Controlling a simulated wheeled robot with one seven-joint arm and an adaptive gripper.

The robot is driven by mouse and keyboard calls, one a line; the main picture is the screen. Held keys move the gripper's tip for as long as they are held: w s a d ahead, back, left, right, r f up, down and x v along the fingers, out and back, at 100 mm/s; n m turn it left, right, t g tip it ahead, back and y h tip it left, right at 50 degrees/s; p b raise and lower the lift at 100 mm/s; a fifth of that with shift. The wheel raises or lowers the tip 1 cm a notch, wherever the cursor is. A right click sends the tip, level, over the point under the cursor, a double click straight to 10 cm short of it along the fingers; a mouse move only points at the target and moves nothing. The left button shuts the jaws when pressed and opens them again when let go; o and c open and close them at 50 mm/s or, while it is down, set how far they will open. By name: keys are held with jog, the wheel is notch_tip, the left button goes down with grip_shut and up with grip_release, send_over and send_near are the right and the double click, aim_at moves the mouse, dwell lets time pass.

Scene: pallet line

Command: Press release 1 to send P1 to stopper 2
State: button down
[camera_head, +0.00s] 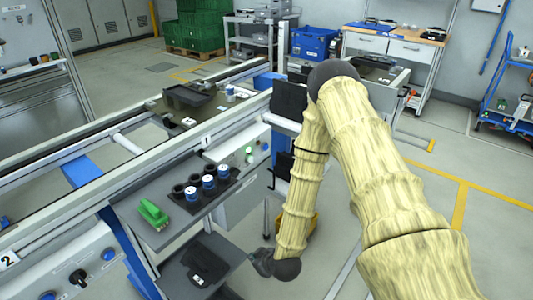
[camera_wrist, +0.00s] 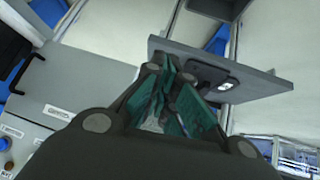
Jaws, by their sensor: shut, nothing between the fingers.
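My gripper (camera_head: 262,263) hangs low beside the line in the head view, next to a small grey shelf. In the wrist view my gripper (camera_wrist: 168,72) is shut and empty, its green-padded fingers close to the shelf's edge. A dark pallet (camera_head: 165,116) carrying a black tray and a blue-white cylinder sits on the conveyor; no P1 mark is readable. A panel with a green and a blue button (camera_head: 265,146) is beside the line, partly behind my arm. I cannot tell which button is release 1.
A grey shelf (camera_wrist: 258,84) with a black device (camera_wrist: 205,75) is ahead of the fingers. A labelled control box (camera_wrist: 60,100) is at left in the wrist view. A black holder with several cups (camera_head: 217,187) and a green part (camera_head: 152,213) lie on the side table.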

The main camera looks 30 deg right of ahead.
aim_at(266, 147)
jog(key=w+d+r+n+t+h+b, duration=0.1)
jog(key=w+d+r+t, duration=0.1)
jog(key=w+d, duration=0.25)
jog(key=w+d+r+t+b, duration=0.1)
jog(key=w+d+r+t, duration=0.15)
jog(key=w, duration=0.35)
jog(key=w+d+r+t+h+b, duration=0.1)
jog(key=w+d+r+t+h, duration=0.1)
jog(key=d+r, duration=0.5)
jog(key=w+d+r+t+h+b, duration=0.1)
jog(key=w+d+r+h, duration=0.4)
jog(key=d, duration=0.9)
notch_tip(266, 147, up, 2)
jog(key=shift+w+r+n+t+h+b, duration=0.15)
jog(key=shift+w+n+t+h+b, duration=0.2)
jog(key=shift+w+t, duration=0.6)
jog(key=shift+w, duration=0.2)
jog(key=w+a+b, duration=0.3)
jog(key=w+b, duration=0.1)
jog(key=w, duration=0.4)
jog(key=shift+a, duration=0.15)
jog(key=shift+w+a, duration=0.1)
jog(key=shift+w, duration=0.1)
